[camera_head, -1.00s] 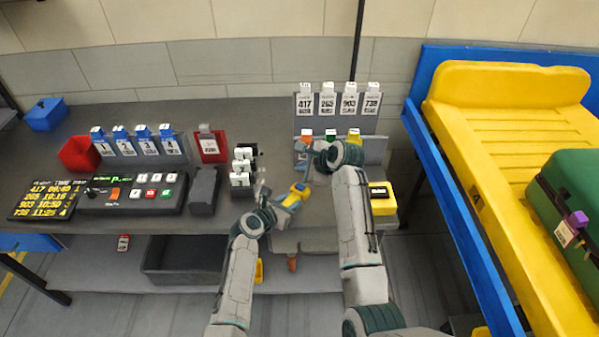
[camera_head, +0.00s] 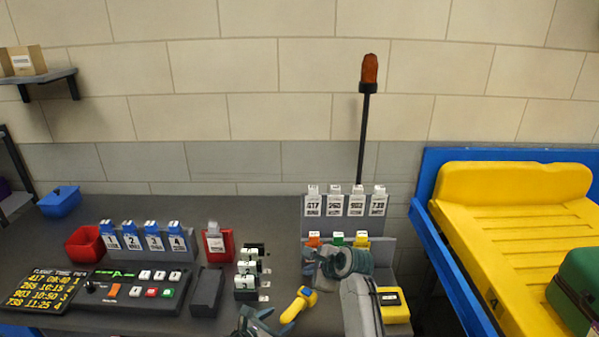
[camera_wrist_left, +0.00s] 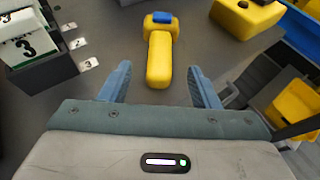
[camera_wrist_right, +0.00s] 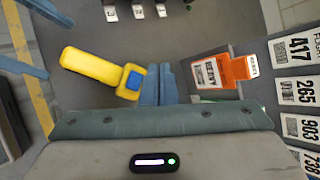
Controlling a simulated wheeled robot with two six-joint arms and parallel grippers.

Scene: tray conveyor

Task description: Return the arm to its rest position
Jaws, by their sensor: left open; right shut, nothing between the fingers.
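My left gripper (camera_head: 256,318) is low in the head view, left of a yellow handheld tool with a blue part (camera_head: 299,304). In the left wrist view its fingers (camera_wrist_left: 162,88) are wide apart and empty; the tool (camera_wrist_left: 159,60) lies on the table ahead of them. My right gripper (camera_head: 308,258) is in front of the tag rack, partly hidden by its own wrist. In the right wrist view its fingers (camera_wrist_right: 160,88) are together, with the tool on their left and an orange tag (camera_wrist_right: 222,71) on their right.
A black-and-white card holder (camera_head: 247,275) stands left of the tool. A yellow box (camera_head: 392,306) is beside my right forearm. The rack with numbered tags (camera_head: 345,205) stands behind the right gripper. A yellow conveyor (camera_head: 510,235) with a green case (camera_head: 577,285) is at right.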

